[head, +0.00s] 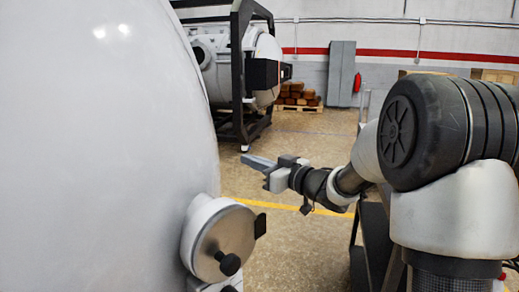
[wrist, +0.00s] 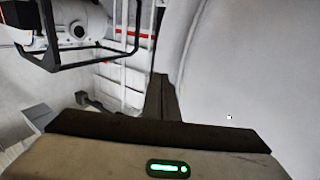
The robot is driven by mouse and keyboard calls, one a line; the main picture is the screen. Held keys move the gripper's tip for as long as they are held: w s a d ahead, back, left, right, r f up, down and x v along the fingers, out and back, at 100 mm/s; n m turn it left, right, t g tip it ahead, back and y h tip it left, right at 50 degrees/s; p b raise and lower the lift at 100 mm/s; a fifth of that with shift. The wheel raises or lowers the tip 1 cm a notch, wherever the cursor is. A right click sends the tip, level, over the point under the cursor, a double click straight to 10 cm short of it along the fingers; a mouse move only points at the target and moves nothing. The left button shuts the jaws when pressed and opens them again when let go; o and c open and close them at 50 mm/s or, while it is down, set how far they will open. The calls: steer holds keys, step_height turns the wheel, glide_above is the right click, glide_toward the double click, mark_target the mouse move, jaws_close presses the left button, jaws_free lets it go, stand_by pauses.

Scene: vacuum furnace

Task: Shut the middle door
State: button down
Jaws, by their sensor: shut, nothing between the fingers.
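A large white domed surface (head: 100,150) fills the left of the head view; it looks like the furnace door, but its hinge and frame are out of view, so I cannot tell how far it stands open. A smooth pale curved surface (wrist: 250,70), probably the same door, fills the right of the wrist view. My gripper (head: 250,160) is shut and empty, pointing left toward the dome's edge in the head view. Its fingers (wrist: 161,95) show close beside the pale surface in the wrist view; I cannot tell whether they touch.
A round metal port cover (head: 222,242) with a black knob sticks out at the dome's lower right. Another white vessel in a black frame (head: 240,75) stands behind. Stacked logs (head: 297,94) and a grey cabinet (head: 341,72) are at the back wall. Open floor lies between.

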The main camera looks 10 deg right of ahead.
steer(key=shift+w+a, duration=0.1)
steer(key=shift+a, duration=0.1)
glide_toward(211, 145)
steer(key=x, duration=0.5)
steer(key=shift+w+a+f+b, duration=0.1)
steer(key=shift+a+f+b, duration=0.05)
steer(key=shift+a+b, duration=0.15)
steer(key=shift+w+a, duration=0.25)
steer(key=shift+w, duration=0.15)
